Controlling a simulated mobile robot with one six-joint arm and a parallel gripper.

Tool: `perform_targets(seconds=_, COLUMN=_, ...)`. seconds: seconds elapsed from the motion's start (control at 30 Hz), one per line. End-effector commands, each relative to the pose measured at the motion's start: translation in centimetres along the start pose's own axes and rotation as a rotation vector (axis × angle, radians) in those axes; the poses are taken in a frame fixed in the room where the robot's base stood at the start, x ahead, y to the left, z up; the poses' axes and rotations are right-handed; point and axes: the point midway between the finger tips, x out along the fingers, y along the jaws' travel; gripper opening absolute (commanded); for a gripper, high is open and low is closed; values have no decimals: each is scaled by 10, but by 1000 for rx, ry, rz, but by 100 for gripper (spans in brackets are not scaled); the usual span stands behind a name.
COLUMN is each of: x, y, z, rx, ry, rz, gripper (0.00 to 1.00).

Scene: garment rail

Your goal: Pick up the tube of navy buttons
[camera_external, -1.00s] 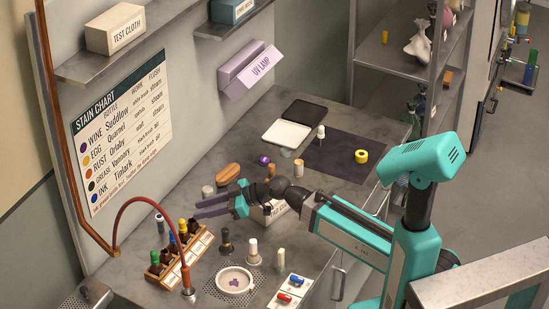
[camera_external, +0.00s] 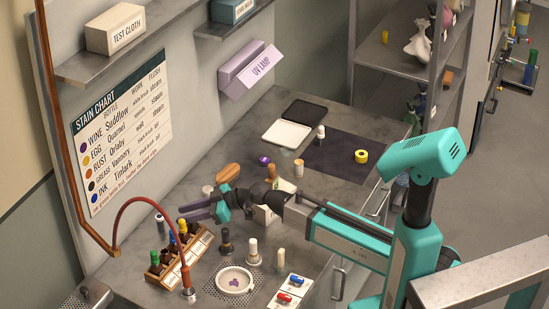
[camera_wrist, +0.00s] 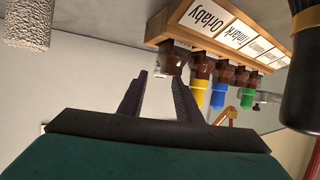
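My gripper (camera_external: 187,212) is open and empty above the counter, pointing left towards the wall. In the wrist view its two dark fingers (camera_wrist: 160,98) stand apart with nothing between them. A small clear tube with a dark part (camera_external: 160,223) stands beyond the fingertips, behind the bottle rack. A clear tube-like thing also shows in the wrist view (camera_wrist: 268,97), past the capped bottles. I cannot tell what either holds, so I cannot confirm navy buttons.
A wooden rack (camera_external: 181,265) of bottles with coloured caps stands just below my gripper in the outside view; it also shows in the wrist view (camera_wrist: 240,55). A dark bottle (camera_external: 226,242), a white bottle (camera_external: 253,252) and a round dish (camera_external: 235,272) stand nearby. A red-brown hose (camera_external: 130,203) arches left.

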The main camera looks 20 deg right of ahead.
Motion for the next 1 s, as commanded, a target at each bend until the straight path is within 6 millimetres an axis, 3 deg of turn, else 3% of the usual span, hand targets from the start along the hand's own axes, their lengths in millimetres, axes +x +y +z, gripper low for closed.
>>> perform_targets(seconds=0.23, x=22, y=1, z=-1, rx=1, ry=0, rz=0, gripper=31)
perform_targets(seconds=0.77, x=27, y=0, z=-1, rx=1, ry=0, rz=1, gripper=31)
perform_targets(seconds=1.0, x=44, y=-1, z=-4, rx=1, ry=0, rz=0, gripper=31)
